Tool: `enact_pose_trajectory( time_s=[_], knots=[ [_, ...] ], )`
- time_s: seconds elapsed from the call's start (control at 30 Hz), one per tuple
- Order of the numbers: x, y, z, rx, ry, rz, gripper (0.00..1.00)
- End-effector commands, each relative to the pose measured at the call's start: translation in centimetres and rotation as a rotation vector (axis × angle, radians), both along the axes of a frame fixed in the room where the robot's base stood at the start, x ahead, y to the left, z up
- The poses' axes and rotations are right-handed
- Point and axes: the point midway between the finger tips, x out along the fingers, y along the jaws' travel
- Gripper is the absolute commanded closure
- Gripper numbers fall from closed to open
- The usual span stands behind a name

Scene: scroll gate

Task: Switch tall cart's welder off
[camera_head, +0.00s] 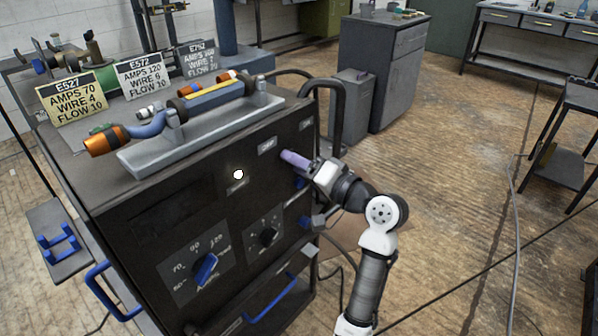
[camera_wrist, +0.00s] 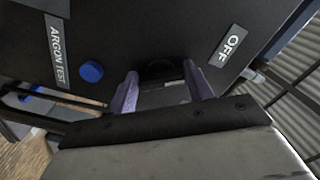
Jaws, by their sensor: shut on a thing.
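The dark welder (camera_head: 250,215) stands on a cart, and a round white lamp (camera_head: 238,174) glows on its front panel. My gripper (camera_head: 287,157) reaches the panel's upper right, with its purple fingers at the surface. In the wrist view my gripper (camera_wrist: 162,84) has its fingers on both sides of a dark switch part (camera_wrist: 158,70), shut on it. The switch's exact position is hard to tell, dark on dark. An OFF label (camera_wrist: 230,45) sits to the right of the fingers there. In the head view the fingers hide the switch.
A blue button (camera_wrist: 91,71) lies beside an ARGON TEST label (camera_wrist: 58,53). A blue-pointer dial (camera_head: 206,268) and a second dial (camera_head: 265,238) are lower on the panel. A torch (camera_head: 190,108) and number cards (camera_head: 143,75) sit on top. A grey cabinet (camera_head: 382,65) stands behind; floor right is open.

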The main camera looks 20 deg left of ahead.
Motion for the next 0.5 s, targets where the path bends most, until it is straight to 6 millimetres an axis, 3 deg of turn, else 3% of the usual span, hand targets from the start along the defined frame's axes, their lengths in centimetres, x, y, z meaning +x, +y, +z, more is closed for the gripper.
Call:
enact_pose_trajectory(
  time_s=[0.5],
  knots=[
    [0.02, -0.04, -0.16, -0.044, -0.114, 0.001, 0.72]
  ],
)
